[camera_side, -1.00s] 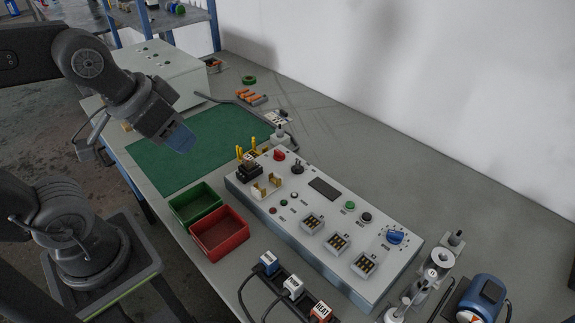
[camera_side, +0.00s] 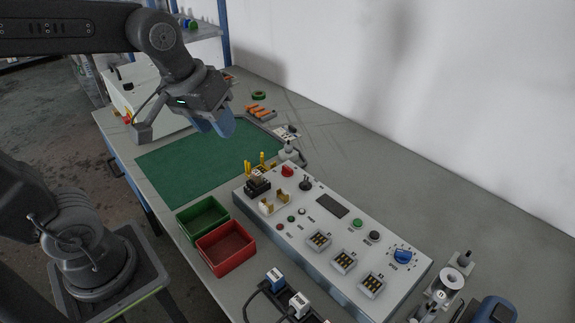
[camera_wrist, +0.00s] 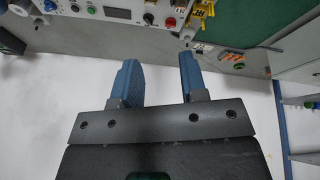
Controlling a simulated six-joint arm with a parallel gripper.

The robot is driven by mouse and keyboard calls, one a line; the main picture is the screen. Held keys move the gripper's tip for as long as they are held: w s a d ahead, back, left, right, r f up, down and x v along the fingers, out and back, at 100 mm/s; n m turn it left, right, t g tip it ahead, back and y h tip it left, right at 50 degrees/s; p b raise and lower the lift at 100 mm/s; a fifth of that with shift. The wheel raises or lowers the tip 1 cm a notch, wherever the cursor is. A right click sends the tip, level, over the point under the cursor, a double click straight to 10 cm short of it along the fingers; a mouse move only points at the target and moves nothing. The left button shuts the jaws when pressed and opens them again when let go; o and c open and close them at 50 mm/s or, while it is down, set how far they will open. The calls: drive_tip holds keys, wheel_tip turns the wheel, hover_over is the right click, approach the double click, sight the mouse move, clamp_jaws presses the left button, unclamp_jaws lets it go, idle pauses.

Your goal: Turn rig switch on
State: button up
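The rig is a white control box (camera_side: 325,235) on the bench. Its top carries a red knob (camera_side: 288,171), a black switch (camera_side: 305,184), a dark display (camera_side: 332,205), a green button (camera_side: 357,223), a black button (camera_side: 375,236) and a blue dial (camera_side: 402,256). Which one is the rig switch I cannot tell for sure. My gripper (camera_side: 222,124) is above the green mat's far end, up and left of the box, touching nothing. In the wrist view my gripper (camera_wrist: 161,72) has its blue fingers apart and empty; the red knob (camera_wrist: 170,22) and black switch (camera_wrist: 148,18) lie beyond the tips.
A green mat (camera_side: 185,165), a green bin (camera_side: 203,218) and a red bin (camera_side: 226,247) lie left of the box. Yellow clips (camera_side: 262,158) stand upright at the box's far end, near the red knob. A white wall (camera_side: 450,110) runs behind the bench.

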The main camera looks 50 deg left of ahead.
drive_tip(key=w+a+f+n+g, duration=0.1)
drive_tip(key=w+n, duration=0.3)
drive_tip(key=w, duration=0.2)
drive_tip(key=w+a+f+n+g, duration=0.2)
drive_tip(key=w+n, duration=0.1)
drive_tip(key=w, duration=0.4)
drive_tip(key=n+g, duration=0.1)
drive_tip(key=n, duration=0.6)
approach(287, 168)
drive_tip(key=f, duration=0.9)
drive_tip(key=shift+w+a, duration=0.1)
drive_tip(key=shift+w, duration=0.15)
drive_tip(key=shift+r, duration=0.1)
drive_tip(key=shift+c, duration=0.2)
clamp_jaws()
